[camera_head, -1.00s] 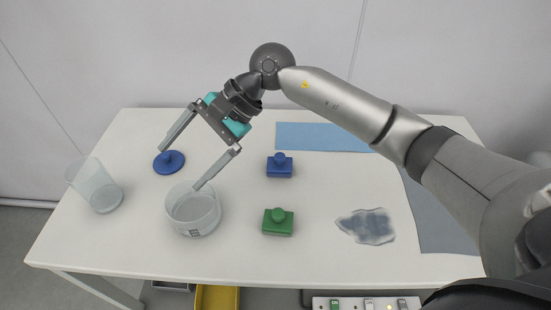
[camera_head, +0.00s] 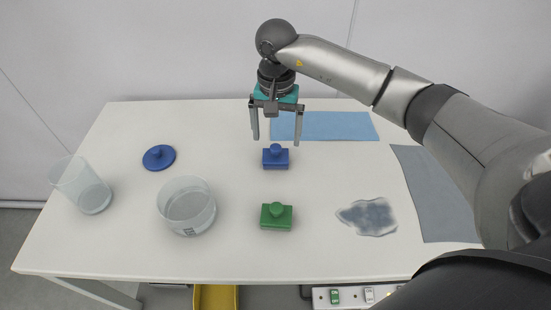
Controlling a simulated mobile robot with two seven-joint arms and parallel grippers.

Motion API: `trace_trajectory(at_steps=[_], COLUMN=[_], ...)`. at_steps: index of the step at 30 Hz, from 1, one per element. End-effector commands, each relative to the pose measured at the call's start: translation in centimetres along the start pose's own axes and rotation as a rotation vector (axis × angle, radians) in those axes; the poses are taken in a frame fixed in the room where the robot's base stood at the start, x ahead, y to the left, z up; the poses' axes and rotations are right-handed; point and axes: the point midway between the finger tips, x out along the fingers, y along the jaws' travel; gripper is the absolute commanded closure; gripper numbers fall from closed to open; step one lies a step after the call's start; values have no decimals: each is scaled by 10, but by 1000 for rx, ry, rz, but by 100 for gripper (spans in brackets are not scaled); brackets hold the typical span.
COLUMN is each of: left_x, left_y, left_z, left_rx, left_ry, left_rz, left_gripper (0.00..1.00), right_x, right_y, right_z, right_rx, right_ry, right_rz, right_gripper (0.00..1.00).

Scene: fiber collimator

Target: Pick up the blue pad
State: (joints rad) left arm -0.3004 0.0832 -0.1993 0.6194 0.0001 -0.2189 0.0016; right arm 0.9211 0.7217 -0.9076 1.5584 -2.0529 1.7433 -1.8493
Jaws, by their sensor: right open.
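The blue pad (camera_head: 275,163), a small rectangular block with a round knob on top, sits upright on the white table near its middle. My right gripper (camera_head: 276,141) is open and empty, its two fingers pointing down. In the picture its fingertips are just above the pad, one to each side of the knob. They look apart from the pad, but the exact height gap is hard to tell. A similar green pad (camera_head: 276,217) stands nearer the front edge. My left gripper is not in view.
A round blue lid (camera_head: 159,157), a clear tilted cup (camera_head: 82,185) and a clear round dish (camera_head: 187,205) are on the left. A light blue mat (camera_head: 335,126) lies behind, a grey mat (camera_head: 435,195) at right. A crumpled grey-blue cloth-like patch (camera_head: 368,217) lies front right.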

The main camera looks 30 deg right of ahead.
Motion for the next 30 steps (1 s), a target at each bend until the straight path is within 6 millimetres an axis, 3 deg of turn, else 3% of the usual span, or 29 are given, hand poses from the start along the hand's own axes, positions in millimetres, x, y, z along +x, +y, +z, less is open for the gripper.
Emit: trace_trajectory(at_steps=[8, 15, 25, 30], left_x=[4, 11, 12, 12], left_y=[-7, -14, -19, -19], left_z=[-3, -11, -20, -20], left_rx=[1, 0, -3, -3], left_ry=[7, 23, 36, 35], left_rz=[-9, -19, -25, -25], left_gripper=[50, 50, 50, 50], right_x=[23, 57, 63, 63], right_y=[-1, -2, -2, -2], right_z=[0, -2, -3, -3], right_rx=[0, 0, 0, 0], right_ry=[-3, -3, 0, 0], right_rz=[-2, -1, -3, -2], right_gripper=[0, 0, 0, 19])
